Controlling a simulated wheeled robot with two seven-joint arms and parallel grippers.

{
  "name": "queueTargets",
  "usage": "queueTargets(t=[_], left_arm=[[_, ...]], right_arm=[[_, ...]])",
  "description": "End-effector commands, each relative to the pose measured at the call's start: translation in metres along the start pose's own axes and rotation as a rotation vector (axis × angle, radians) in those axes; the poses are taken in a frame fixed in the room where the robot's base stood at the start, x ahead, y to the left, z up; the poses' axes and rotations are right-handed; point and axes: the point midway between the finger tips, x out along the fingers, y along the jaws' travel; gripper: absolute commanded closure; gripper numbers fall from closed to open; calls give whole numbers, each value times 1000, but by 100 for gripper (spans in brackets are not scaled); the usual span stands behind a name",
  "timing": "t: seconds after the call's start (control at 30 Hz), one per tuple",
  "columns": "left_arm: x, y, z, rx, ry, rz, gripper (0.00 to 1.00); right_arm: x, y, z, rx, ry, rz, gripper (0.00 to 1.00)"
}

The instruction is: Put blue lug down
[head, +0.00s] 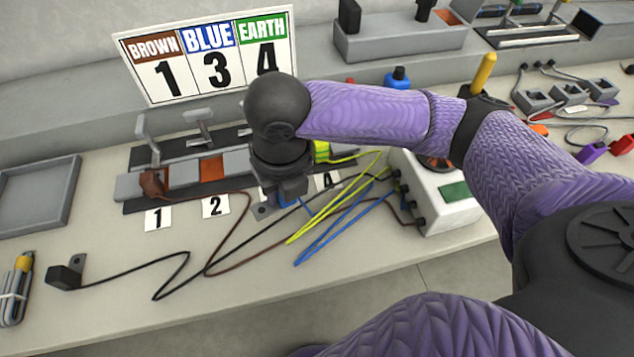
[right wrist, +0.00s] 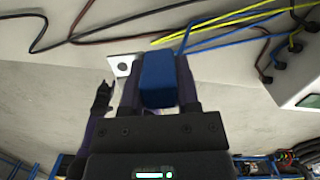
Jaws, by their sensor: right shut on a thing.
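My right gripper (head: 290,188) is shut on the blue lug (right wrist: 158,80), seen between the fingers in the right wrist view. A grey tab with a hole (right wrist: 123,65) shows beside the left finger and also in the head view (head: 262,211); it looks like part of the lug. The blue wire (head: 345,227) runs off to the right. The gripper is low over the front edge of the terminal block (head: 180,172), between cards 2 (head: 215,206) and 4 (head: 328,181). Whether the lug touches the bench is unclear. My left gripper is not in view.
A brown lug (head: 152,183) is at position 1, a yellow-green lug (head: 322,152) near position 4. A black lug (head: 66,275) lies front left. Wires cross the bench by the white box (head: 440,215). A sign (head: 208,55) reads brown 1, blue 3, earth 4.

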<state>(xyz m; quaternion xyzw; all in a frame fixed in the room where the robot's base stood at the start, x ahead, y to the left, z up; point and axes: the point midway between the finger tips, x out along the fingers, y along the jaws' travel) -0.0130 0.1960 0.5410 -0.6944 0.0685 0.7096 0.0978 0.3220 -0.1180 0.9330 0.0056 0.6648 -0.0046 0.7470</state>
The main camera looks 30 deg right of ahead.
Motion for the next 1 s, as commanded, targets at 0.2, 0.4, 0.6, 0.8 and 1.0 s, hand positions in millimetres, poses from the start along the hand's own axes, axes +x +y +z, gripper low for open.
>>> queueTargets(t=[0.2,0.4,0.6,0.8,1.0], left_arm=[[14,-1,9,0,-19,-2,41],[35,-13,17,1,-43,-21,41],[52,-15,22,1,-65,-25,41],[49,-16,18,1,-61,-27,41],[50,-12,16,-1,-58,-21,41]], right_arm=[[23,7,-12,-134,-3,16,100],[67,7,-16,-131,-3,15,100],[102,7,-21,-129,-4,14,100],[98,7,-20,-128,-8,14,100],[101,7,-20,-128,-7,15,41]])
